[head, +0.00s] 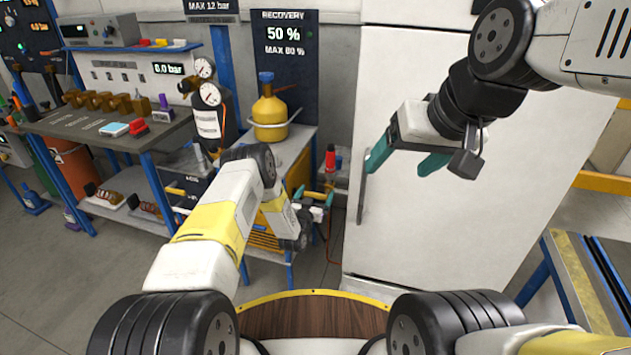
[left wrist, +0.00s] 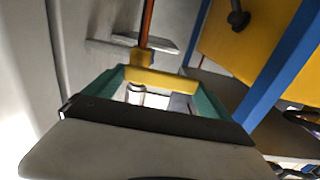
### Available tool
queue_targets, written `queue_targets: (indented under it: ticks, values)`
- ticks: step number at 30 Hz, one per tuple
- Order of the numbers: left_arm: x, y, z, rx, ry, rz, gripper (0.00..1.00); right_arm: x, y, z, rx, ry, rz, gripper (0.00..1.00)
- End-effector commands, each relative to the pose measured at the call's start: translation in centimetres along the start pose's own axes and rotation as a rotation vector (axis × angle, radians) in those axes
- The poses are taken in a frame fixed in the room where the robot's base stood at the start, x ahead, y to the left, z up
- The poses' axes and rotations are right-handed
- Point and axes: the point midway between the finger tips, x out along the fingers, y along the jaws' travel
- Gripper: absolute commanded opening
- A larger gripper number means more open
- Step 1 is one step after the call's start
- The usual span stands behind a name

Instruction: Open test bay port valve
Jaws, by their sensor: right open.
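A yellow bar-shaped valve handle (left wrist: 160,78) sits at the foot of an orange-red stem or hose (left wrist: 147,25) in the left wrist view. My left gripper (left wrist: 155,92) has its green fingers at the two ends of this handle, which spans the gap between them and seems clamped. In the head view my left gripper (head: 313,202) is low beside the yellow machine, and the handle (head: 312,195) is small and partly hidden. My right gripper (head: 405,160) is open and empty in front of the tall white cabinet.
The tall white cabinet (head: 450,225) stands right of the handle. A small shelf with a red-topped item (head: 330,158) is just behind. A yellow tank (head: 270,112) stands on a bench. A workbench (head: 75,128) with gauges and fittings is at left.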

Motion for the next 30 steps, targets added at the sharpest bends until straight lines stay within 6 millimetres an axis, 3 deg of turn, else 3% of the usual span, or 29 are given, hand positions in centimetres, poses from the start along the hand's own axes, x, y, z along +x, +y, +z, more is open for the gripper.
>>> queue_targets:
  ticks: [1, 11, 20, 30]
  values:
    - [0.0, 0.0, 0.0, 0.0, 0.0, 0.0, 0.82, 0.0, 0.0, 0.0, 0.0, 0.0, 0.0, 0.75]
    - [0.0, 0.0, 0.0, 0.0, 0.0, 0.0, 0.18, 0.0, 0.0, 0.0, 0.0, 0.0, 0.0, 0.75]
    - [0.0, -0.1, 0.1, -0.033, 0.0, 0.0, 0.15, 0.0, 0.0, 0.0, 0.0, 0.0, 0.0, 0.75]
    - [-0.1, -0.2, 1.0, -0.246, -0.001, -0.001, 0.15, 0.0, 0.0, 0.0, 0.0, 0.0, 0.0, 0.75]
